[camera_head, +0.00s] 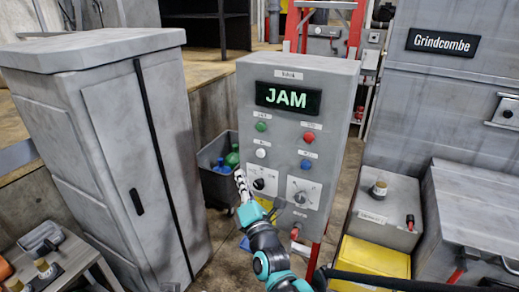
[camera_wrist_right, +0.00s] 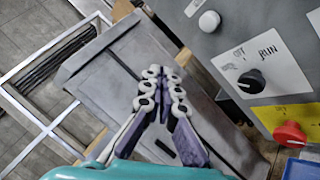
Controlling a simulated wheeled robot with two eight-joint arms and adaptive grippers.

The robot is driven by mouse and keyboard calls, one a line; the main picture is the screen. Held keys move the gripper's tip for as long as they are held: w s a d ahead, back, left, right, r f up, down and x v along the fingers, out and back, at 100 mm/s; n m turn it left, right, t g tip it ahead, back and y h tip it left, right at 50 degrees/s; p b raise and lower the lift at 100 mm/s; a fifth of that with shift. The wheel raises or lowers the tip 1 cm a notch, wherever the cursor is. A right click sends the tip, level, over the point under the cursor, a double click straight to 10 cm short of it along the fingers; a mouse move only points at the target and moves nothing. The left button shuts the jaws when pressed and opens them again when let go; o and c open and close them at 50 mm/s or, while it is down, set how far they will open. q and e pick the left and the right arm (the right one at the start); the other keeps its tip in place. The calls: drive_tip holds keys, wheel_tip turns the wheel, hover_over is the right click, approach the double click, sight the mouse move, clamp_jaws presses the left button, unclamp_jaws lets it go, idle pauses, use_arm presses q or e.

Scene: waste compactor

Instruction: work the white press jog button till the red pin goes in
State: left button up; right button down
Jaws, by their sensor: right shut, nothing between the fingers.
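The grey control panel (camera_head: 285,222) has a lit screen (camera_head: 288,98) reading "JAM". The white button (camera_head: 261,153) is on its left side, below a green one. It also shows in the right wrist view (camera_wrist_right: 209,21). My right gripper (camera_head: 239,174) is shut and empty, by the panel's left edge, lower than the white button. In the right wrist view its fingertips (camera_wrist_right: 163,76) are together, apart from the button. A small red and black piece (camera_head: 410,221) stands upright on the grey box at right; I cannot tell whether it is the red pin. My left gripper is out of view.
The panel also has a red button (camera_head: 309,137), a blue button (camera_head: 305,164) and a black selector (camera_wrist_right: 251,80) near my gripper. A tall grey cabinet (camera_head: 110,150) stands left. A dark bin (camera_head: 214,181) with bottles is behind my gripper. A yellow box (camera_head: 372,258) sits right.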

idle(0.4)
drive_tip(key=w+d, duration=0.4)
drive_tip(key=w, duration=0.4)
idle(1.5)
drive_tip(key=shift+w+d, duration=0.15)
drive_tip(key=shift+w, duration=0.2)
drive_tip(key=shift+w+d+b, duration=0.2)
drive_tip(key=shift+w+b, duration=0.15)
drive_tip(key=shift+w, duration=0.1)
idle(0.7)
idle(2.0)
drive_tip(key=shift+s+a, duration=0.4)
drive_tip(key=shift+s, duration=0.45)
drive_tip(key=shift+s+a, duration=0.35)
drive_tip(key=shift+s, duration=0.4)
drive_tip(key=shift+s+a, duration=0.4)
drive_tip(key=shift+s, duration=0.35)
drive_tip(key=shift+s+a, duration=0.35)
drive_tip(key=shift+s, duration=0.4)
